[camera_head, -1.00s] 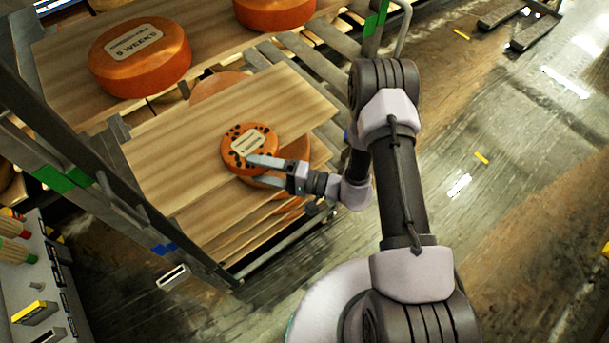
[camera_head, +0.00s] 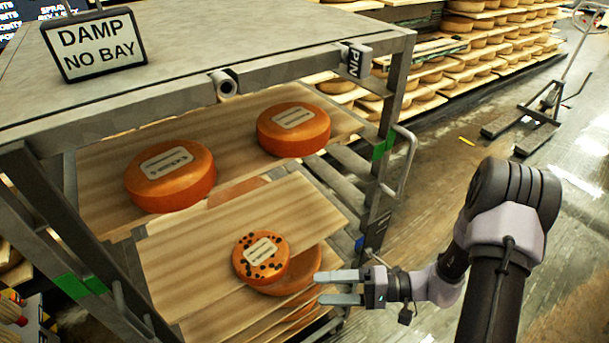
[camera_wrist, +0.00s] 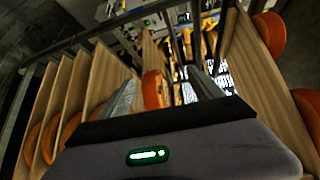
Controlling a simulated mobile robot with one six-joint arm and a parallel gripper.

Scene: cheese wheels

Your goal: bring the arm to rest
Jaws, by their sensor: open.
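My gripper (camera_head: 340,288) is open and empty, to the right of the pulled-out board (camera_head: 190,265) in the head view. A small orange cheese wheel with dark spots and a pale label (camera_head: 261,258) lies on that board, left of my fingertips with a gap between. In the wrist view, my two fingers (camera_wrist: 162,92) stand apart at the centre, and an orange wheel (camera_wrist: 154,90) shows between them, beyond or beside the left finger; I cannot tell which wheel it is.
Two larger orange wheels, left (camera_head: 170,176) and right (camera_head: 293,130), sit on the board behind. The rack's metal top (camera_head: 230,40) bears a "DAMP NO BAY" sign (camera_head: 94,45). A pallet truck (camera_head: 530,120) stands at the back right. Floor right of the rack is clear.

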